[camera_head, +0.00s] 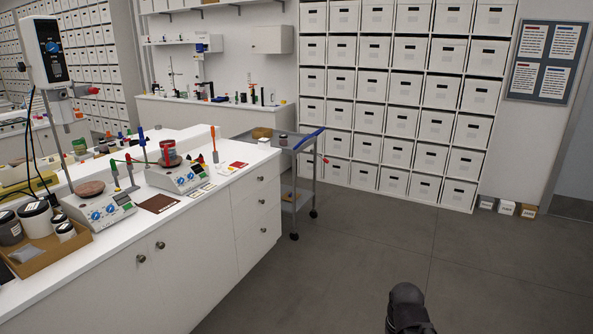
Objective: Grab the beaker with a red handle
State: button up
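A small glass container with red on it (169,154), perhaps the beaker, stands on the right-hand hotplate (181,176) on the white counter at left. A thin red bar reaches left from it, but at this size I cannot tell whether that is its handle. A dark rounded part of my own arm (408,308) shows at the bottom, right of centre, far from the counter. My gripper's fingers do not show.
Another hotplate (97,209) and a cardboard tray of jars (50,250) are nearer on the white counter (150,236). A grey cart (300,168) stands past the counter's end. Shelves of white boxes (400,122) line the back. The grey floor (345,255) is clear.

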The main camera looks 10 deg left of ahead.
aim_at(168, 146)
jog(key=u, duration=0.1)
jog(key=i, duration=1.65)
jog(key=u, duration=0.35)
jog(key=i, duration=0.95)
jog(key=u, duration=0.55)
jog(key=i, duration=1.3)
jog(key=u, duration=0.3)
